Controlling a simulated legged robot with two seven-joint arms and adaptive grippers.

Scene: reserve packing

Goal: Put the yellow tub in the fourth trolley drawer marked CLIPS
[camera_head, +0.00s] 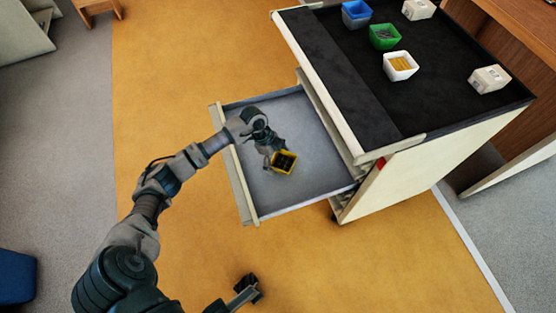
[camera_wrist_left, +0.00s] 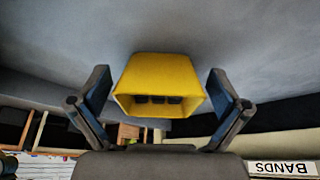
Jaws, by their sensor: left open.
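The yellow tub (camera_head: 285,162) sits inside the pulled-out trolley drawer (camera_head: 318,135), on its grey floor, with dark items in it. My left gripper (camera_head: 270,157) reaches down into the drawer at the tub. In the left wrist view, the tub (camera_wrist_left: 158,78) is between the two spread fingers of the left gripper (camera_wrist_left: 160,74), with gaps on both sides. A label reading BANDS (camera_wrist_left: 283,168) shows at the lower right there; I see no CLIPS label. My right gripper (camera_head: 248,289) is low in the head view, over the floor, too small to read.
The trolley's black top (camera_head: 340,85) carries a blue tub (camera_head: 356,14), a green tub (camera_head: 384,38), a white tub (camera_head: 400,66) and white boxes (camera_head: 489,79). The drawer around the yellow tub is clear. Its front panel (camera_head: 236,170) stands out over open orange floor (camera_head: 165,90).

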